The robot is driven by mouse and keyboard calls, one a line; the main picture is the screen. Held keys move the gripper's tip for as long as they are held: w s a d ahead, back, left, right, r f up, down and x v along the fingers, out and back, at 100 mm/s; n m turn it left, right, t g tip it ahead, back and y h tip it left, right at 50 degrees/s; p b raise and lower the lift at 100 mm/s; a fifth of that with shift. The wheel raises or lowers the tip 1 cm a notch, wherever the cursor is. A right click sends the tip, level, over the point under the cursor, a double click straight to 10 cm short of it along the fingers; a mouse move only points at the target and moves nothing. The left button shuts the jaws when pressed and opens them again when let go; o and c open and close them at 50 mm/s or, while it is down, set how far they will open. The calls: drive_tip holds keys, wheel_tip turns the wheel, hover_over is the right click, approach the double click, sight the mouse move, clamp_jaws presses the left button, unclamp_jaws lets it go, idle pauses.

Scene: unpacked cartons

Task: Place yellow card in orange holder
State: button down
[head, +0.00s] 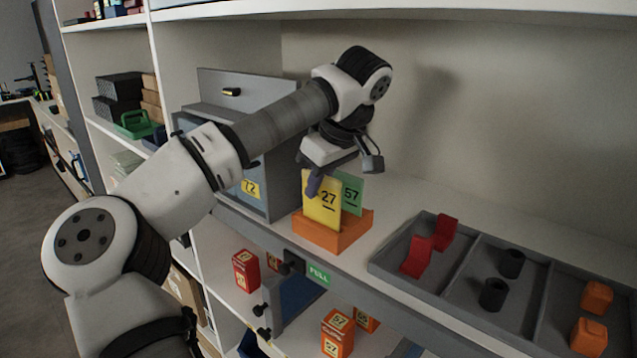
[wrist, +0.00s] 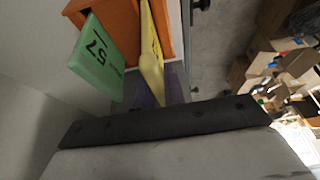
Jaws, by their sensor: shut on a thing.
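The yellow card (head: 321,207), marked 27, stands upright at the orange holder (head: 336,234) on the shelf. Its lower edge meets the holder in the head view, but I cannot tell how deep it sits. A green card (head: 351,192), marked 57, stands in the holder just behind and to the right. My gripper (head: 316,182) is above the holder, shut on the top of the yellow card. The wrist view shows the yellow card (wrist: 152,55) edge-on beside the green card (wrist: 97,58), with the orange holder (wrist: 128,18) beyond them.
A grey divided tray (head: 455,283) with red, black and orange pieces lies to the right. A grey drawer cabinet (head: 275,175) stands at the left, behind my arm. Red and orange boxes (head: 337,333) sit on the lower shelf. The shelf between holder and back wall is clear.

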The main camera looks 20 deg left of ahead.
drive_tip(key=shift+f, duration=0.9)
drive_tip(key=shift+f, duration=0.15)
drive_tip(key=c, duration=1.5)
unclamp_jaws()
